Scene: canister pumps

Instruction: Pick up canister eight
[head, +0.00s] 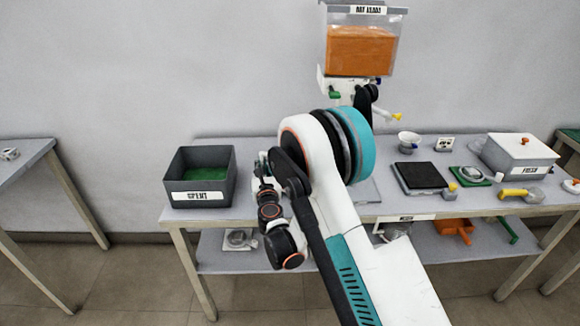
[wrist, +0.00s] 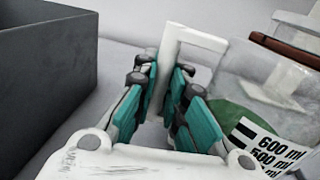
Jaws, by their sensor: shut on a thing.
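A clear container (wrist: 252,88) with a white handle (wrist: 197,38) and a label reading 600 ml and 500 ml is at the right of the wrist view. Something green shows in its lower part. No number eight is readable on it. My gripper (wrist: 166,85) has its teal fingers on either side of the white handle, shut on it. In the head view my arm hides the container and most of the gripper. I cannot tell whether the container touches the table.
A dark grey bin (head: 178,176) labelled SPENT, green inside, stands left of my gripper; its wall (wrist: 50,70) is close in the wrist view. A dispenser with orange contents (head: 360,50) is behind my arm. A white FRESH box (head: 515,160) and small tools crowd the right side.

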